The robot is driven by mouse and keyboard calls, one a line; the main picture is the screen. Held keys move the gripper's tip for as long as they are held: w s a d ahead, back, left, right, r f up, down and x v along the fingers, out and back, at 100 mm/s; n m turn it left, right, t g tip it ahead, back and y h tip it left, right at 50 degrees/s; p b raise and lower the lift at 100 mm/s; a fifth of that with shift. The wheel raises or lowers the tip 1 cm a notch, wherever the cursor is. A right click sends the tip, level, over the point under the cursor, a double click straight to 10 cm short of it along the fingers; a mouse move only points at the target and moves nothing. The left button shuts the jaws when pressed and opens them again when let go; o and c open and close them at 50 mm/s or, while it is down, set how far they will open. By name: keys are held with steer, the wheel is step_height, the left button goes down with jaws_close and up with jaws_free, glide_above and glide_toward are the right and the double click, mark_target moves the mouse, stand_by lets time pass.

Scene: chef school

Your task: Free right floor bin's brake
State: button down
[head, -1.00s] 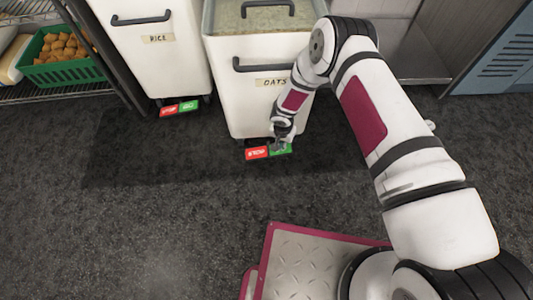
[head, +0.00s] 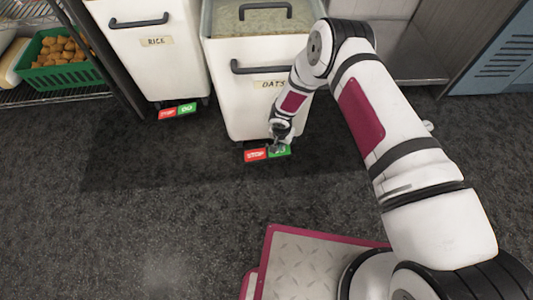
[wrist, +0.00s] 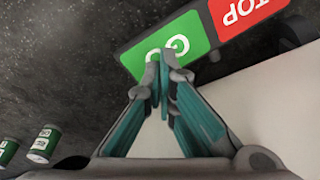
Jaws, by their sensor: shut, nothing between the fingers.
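The right floor bin is the white bin labelled OATS (head: 265,105). Its brake pedal at the foot has a red STOP half (head: 255,155) and a green GO half (head: 286,151). In the wrist view the green half (wrist: 195,32) and the red half (wrist: 245,12) fill the top. My gripper (head: 277,147) is shut and empty, pointing down at the pedal. In the wrist view its fingertips (wrist: 161,60) overlap the green half's lower edge and hide part of its lettering. I cannot tell whether they touch it.
A white bin labelled RICE (head: 158,60) stands to the left with its own red and green pedal (head: 177,111). A wire shelf with a green basket (head: 62,73) is at far left. Dark floor (head: 170,210) in front is clear.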

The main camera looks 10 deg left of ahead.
steer(key=shift+f, duration=1.6)
stand_by(1.1)
steer(key=shift+r+p, duration=1.95)
steer(key=shift+r, duration=1.55)
